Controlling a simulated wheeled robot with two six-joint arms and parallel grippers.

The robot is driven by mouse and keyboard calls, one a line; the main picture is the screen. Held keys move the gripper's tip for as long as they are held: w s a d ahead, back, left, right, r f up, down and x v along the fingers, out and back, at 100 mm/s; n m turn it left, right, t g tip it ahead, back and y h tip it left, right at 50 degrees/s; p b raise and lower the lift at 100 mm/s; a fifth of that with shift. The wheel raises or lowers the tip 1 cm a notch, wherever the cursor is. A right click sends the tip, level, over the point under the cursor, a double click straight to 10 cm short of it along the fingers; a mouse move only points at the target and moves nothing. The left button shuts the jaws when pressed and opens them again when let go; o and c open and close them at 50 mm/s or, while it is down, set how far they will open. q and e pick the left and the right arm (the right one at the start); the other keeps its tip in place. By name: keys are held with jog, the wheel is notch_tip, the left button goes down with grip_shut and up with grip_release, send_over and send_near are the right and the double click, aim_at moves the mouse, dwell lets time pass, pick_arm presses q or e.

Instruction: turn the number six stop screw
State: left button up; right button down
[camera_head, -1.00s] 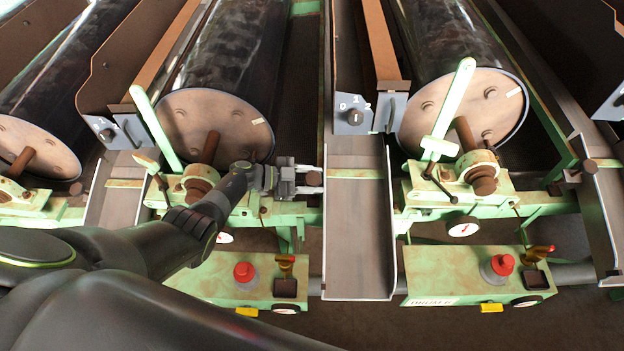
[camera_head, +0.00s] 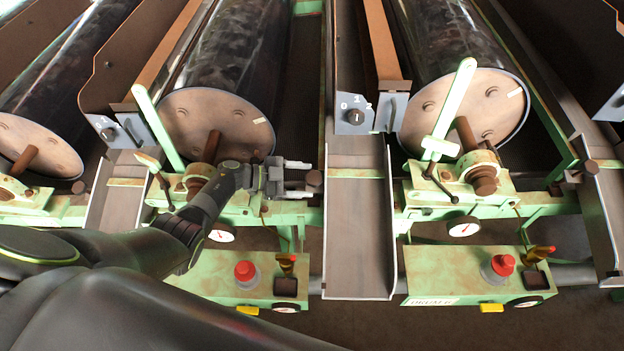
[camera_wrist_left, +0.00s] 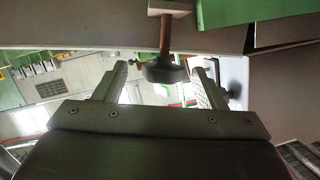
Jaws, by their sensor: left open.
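A stop screw with a dark brown knob (camera_head: 314,178) sticks out at the right end of the green frame of the middle drum. In the left wrist view its rusty shaft and dark round knob (camera_wrist_left: 166,72) show ahead, between the finger lines. My left gripper (camera_head: 300,179) is open, its two fingers pointing right toward the knob, one on each side of its line. The fingers (camera_wrist_left: 161,76) hold nothing, and I cannot tell whether either touches the knob. No number is readable by this screw. My right gripper is not in view.
A grey chute (camera_head: 359,230) stands just right of the knob. Below is a green control box (camera_head: 215,277) with a red button (camera_head: 245,271). Another drum (camera_head: 465,110) with a white-green lever (camera_head: 450,105) stands to the right.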

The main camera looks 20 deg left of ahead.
pick_arm(q)
jog(key=v, duration=0.4)
dwell(0.5)
